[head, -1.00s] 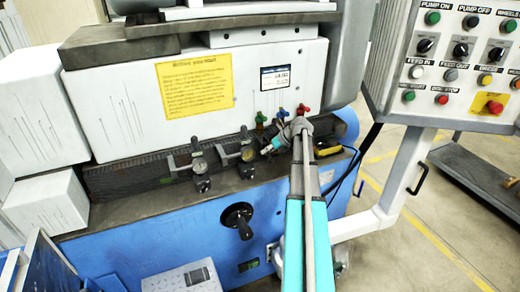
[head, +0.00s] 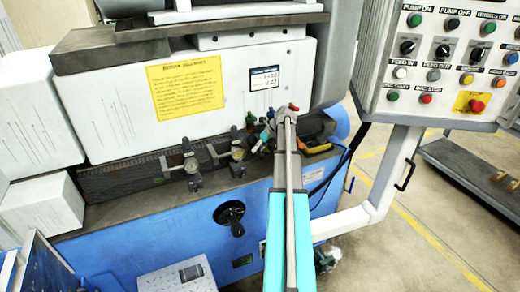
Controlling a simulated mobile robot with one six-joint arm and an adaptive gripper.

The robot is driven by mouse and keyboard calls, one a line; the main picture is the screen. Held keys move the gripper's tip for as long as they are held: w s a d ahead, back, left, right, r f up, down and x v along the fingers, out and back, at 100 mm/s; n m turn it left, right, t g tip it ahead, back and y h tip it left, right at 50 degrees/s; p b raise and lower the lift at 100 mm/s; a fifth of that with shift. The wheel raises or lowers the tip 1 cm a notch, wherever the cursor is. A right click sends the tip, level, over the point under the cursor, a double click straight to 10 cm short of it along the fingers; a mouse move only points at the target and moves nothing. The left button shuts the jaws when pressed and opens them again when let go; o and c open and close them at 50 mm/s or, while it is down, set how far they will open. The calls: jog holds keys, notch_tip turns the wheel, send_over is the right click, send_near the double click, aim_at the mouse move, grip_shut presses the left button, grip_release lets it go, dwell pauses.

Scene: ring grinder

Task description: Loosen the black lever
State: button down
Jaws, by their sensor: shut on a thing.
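My gripper (head: 261,141) is at the far end of my arm, low in front of the white machine housing. It points left, close to the right dial gauge (head: 238,153) on the dark rail. It is shut on a small dark part that seems to be the black lever; the gripper and its small size hide most of it, so I cannot tell its angle. A second dial gauge (head: 191,165) stands farther left on the rail.
Green, blue and red valve handles (head: 270,113) sit just behind my gripper. A black crank knob (head: 230,217) is on the blue base below. The control panel (head: 450,65) hangs at the right on a white arm.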

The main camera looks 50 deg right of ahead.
jog(key=shift+s+a, duration=0.1)
jog(key=shift+s, duration=0.05)
jog(key=c, duration=0.6)
grip_release()
jog(key=shift+c, duration=0.2)
